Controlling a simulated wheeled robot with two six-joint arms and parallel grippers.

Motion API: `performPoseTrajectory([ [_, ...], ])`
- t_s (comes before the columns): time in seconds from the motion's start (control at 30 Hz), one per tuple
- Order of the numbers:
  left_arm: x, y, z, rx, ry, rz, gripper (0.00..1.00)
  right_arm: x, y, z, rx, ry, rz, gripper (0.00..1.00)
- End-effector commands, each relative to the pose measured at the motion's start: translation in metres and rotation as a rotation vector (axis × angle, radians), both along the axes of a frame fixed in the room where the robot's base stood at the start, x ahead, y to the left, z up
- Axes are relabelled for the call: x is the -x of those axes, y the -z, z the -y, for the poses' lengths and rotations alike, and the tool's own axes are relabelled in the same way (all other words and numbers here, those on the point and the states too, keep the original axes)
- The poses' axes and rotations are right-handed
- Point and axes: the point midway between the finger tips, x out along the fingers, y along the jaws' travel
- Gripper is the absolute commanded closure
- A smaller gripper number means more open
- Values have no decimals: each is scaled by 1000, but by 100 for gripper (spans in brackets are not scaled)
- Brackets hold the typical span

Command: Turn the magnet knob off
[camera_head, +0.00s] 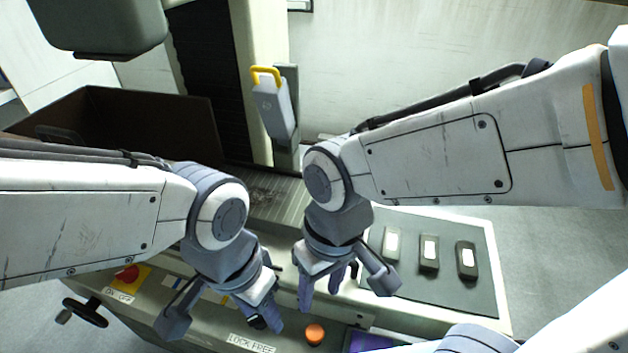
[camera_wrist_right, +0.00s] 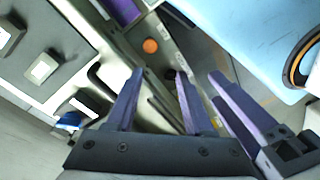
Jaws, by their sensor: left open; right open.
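A red knob (camera_head: 127,273) sits on a yellow plate at the left of the machine's front panel, with an "ON OFF" label (camera_head: 118,295) below it. No label naming a magnet is readable. A small dark knob (camera_head: 257,322) shows at my left fingertips, above a "LOCK FREE" label (camera_head: 252,343); I cannot tell whether they touch. My left gripper (camera_head: 262,312) is open, low over the panel, right of the red knob. My right gripper (camera_head: 320,290) is open and empty above the panel, farther right. Its fingers also show in the right wrist view (camera_wrist_right: 158,90).
An orange button (camera_head: 315,334) lies below my right gripper. A black handwheel (camera_head: 86,312) juts out at the lower left. Several white-faced switches stand on a dark plate (camera_head: 484,290) at the right. A yellow-handled lever box (camera_head: 272,105) stands behind. My two grippers are close together.

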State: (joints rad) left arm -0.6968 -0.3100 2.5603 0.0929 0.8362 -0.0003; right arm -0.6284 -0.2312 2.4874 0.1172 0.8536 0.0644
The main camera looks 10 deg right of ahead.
Motion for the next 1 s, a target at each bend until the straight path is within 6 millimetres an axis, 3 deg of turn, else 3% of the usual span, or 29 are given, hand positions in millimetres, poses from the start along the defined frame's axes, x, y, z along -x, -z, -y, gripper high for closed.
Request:
performPoseTrajectory([
  [0.03, 0, -17, 0, 0, 0, 0, 50, -20, -17, -1, 4, 109, -29, 48],
  [0.2, 0, -58, 0, 1, -1, 1, 50, -111, -45, 9, -3, 608, -161, 48],
  [0.27, 0, -71, 0, 1, -1, 1, 50, -146, -49, 22, -10, 795, -212, 48],
  [0.4, 0, -97, 0, 1, -2, 1, 50, -212, -44, 65, -27, 1184, -328, 48],
  [0.5, 0, -110, 0, 1, -2, 1, 50, -242, -36, 97, -41, 1394, -395, 48],
  [0.7, 0, -120, 0, 0, -3, 0, 50, -268, -21, 134, -58, 1605, -467, 48],
  [1.0, 0, -131, 0, 0, -3, 0, 50, -263, 16, 123, -56, 1628, -480, 48],
])
